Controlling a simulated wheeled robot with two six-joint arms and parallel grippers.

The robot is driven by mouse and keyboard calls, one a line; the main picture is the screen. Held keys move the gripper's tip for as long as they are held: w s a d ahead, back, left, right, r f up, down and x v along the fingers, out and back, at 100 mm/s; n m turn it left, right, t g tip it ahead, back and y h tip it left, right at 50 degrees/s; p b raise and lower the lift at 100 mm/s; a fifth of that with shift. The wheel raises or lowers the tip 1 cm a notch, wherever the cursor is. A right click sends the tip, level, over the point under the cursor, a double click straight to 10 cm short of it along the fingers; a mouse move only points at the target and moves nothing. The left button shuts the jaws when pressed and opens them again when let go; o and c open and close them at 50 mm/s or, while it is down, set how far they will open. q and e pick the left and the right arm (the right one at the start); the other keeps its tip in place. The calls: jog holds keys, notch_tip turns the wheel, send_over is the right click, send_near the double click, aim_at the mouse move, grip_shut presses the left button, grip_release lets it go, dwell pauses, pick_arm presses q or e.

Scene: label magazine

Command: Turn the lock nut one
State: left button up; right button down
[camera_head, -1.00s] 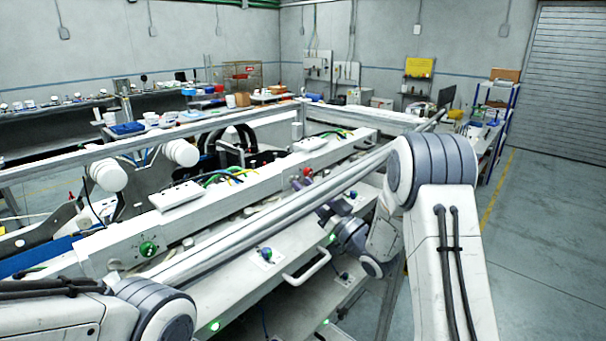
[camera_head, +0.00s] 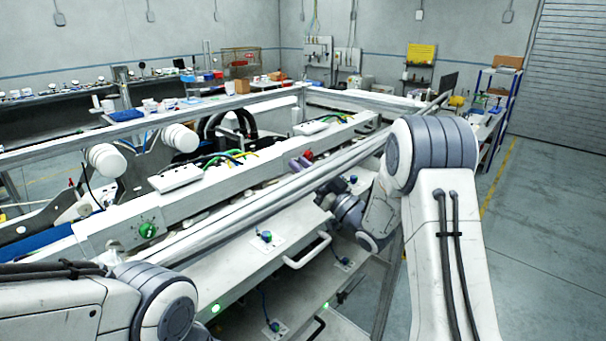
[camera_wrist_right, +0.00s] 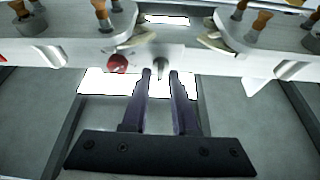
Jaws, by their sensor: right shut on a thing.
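My right gripper (camera_wrist_right: 160,76) has two purple fingers, close together at the front of the pale rail. A small grey nut-like piece (camera_wrist_right: 161,65) shows between its fingertips, and the gripper is shut on it. The fingers hide part of it. In the head view my right gripper (camera_head: 299,164) is small, at the rail's front face. A red knob (camera_head: 309,154) is just beside it; it also shows left of the fingers in the wrist view (camera_wrist_right: 117,63). My left gripper is out of view; only the left arm shows at lower left.
The rail carries a green knob (camera_head: 148,230) and a white box (camera_head: 175,179). Below are a white shelf (camera_head: 215,268), a blue-green knob (camera_head: 266,237) and a handle (camera_head: 307,252). Long metal bars run in front of the rail. Open floor (camera_head: 550,230) lies to the right.

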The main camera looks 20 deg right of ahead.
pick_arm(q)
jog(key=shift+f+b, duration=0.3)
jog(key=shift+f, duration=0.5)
pick_arm(e)
jog(key=shift+n, duration=0.5)
jog(key=c, duration=1)
grip_release()
jog(key=shift+o, duration=0.2)
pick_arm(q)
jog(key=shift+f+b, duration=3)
pick_arm(e)
jog(key=v, duration=1)
jog(key=shift+d, duration=0.25)
